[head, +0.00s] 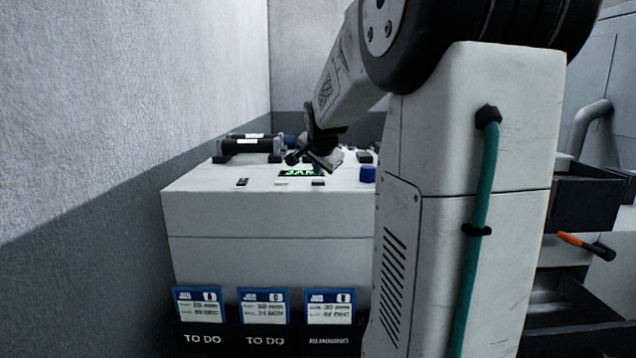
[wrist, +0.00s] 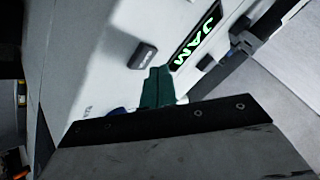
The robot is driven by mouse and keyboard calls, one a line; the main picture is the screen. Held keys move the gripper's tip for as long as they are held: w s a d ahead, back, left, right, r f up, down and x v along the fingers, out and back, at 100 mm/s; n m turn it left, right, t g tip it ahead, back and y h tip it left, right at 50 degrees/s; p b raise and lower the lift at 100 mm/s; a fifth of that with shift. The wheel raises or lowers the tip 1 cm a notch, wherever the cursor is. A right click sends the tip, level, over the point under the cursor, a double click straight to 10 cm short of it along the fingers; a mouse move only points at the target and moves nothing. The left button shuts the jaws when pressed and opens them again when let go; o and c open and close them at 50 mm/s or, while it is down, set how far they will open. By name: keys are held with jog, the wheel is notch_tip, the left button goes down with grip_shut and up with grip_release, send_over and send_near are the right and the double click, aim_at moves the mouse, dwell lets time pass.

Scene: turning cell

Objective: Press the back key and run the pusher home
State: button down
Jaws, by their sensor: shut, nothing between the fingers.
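A white cabinet (head: 265,215) carries a small display (head: 296,173) with green letters reading JAM; it also shows in the wrist view (wrist: 196,38). Dark keys sit on the cabinet top: one left of the display (head: 242,182), one at its front right (head: 318,182). In the wrist view a dark key (wrist: 142,55) stands beside the display. No readable label tells me which is the back key. My gripper (wrist: 158,86) is shut and empty, its green fingertips over the top near that key. Contact cannot be told. I cannot clearly identify the pusher.
A black cylindrical unit (head: 250,146) lies at the back left of the top. A blue knob (head: 368,174) stands at the right, partly beside my arm. Card pockets (head: 265,338) line the front. Open drawers (head: 585,200) with an orange-handled tool (head: 572,240) are at right.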

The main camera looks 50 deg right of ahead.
aim_at(318, 182)
jog(key=shift+f, duration=0.1)
dwell(0.5)
jog(key=shift+f, duration=0.35)
jog(key=shift+f, duration=0.45)
dwell(0.5)
dwell(0.4)
jog(key=shift+r, duration=3.4)
